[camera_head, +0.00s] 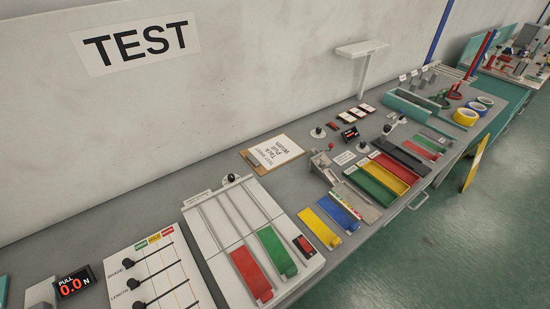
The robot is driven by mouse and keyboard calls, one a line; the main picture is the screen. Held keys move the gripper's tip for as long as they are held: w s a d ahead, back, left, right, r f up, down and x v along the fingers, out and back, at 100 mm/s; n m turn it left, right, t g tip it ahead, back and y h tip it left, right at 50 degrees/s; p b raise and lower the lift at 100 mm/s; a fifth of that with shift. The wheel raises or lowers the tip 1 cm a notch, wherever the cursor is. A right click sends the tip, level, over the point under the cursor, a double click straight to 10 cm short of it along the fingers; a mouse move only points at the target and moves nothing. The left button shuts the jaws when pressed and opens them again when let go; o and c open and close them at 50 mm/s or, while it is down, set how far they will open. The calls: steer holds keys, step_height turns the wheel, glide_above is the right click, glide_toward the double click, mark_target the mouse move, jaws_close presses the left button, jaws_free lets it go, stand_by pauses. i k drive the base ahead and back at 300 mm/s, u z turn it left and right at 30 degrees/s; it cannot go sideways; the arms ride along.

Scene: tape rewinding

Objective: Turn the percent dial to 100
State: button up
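I cannot make out a dial marked in percent; any such lettering is too small to read. A small black knob on a light round base (318,132) stands on the grey bench behind the clipboard's right end. Another dark knob (387,129) stands farther right. A small black display with red digits (349,132) sits between them; its number is not readable. My gripper is not in view.
The long grey bench (120,207) runs along the wall. On it are a slider board (150,262), a white board with red and green strips (213,248), a clipboard (276,153), coloured trays (395,172) and tape rolls (466,116).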

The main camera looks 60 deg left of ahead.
mark_target(231, 178)
steer(key=z, duration=0.05)
steer(key=i, duration=0.75)
steer(key=u, duration=3.65)
steer(key=i, duration=0.5)
